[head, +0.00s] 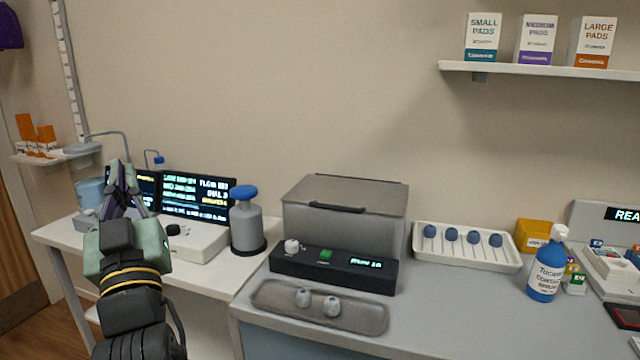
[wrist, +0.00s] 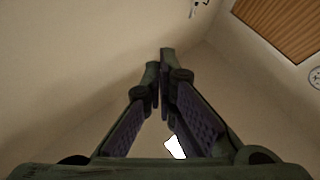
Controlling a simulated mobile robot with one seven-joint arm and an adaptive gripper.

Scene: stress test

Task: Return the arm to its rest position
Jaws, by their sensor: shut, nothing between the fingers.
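My gripper (head: 122,172) is at the left of the head view, raised in front of the white side table and pointing up. Its fingers are together at the tips with nothing between them. In the wrist view the shut fingers (wrist: 163,60) point toward bare wall and ceiling. My arm below it comes up from the bottom left of the head view.
Behind my gripper stand a dark screen (head: 198,197) and a grey bottle with a blue top (head: 246,225). The grey counter holds a lidded box (head: 345,215), a tray with two pale round things (head: 270,292), a white rack (head: 465,262) and a blue bottle (head: 546,270).

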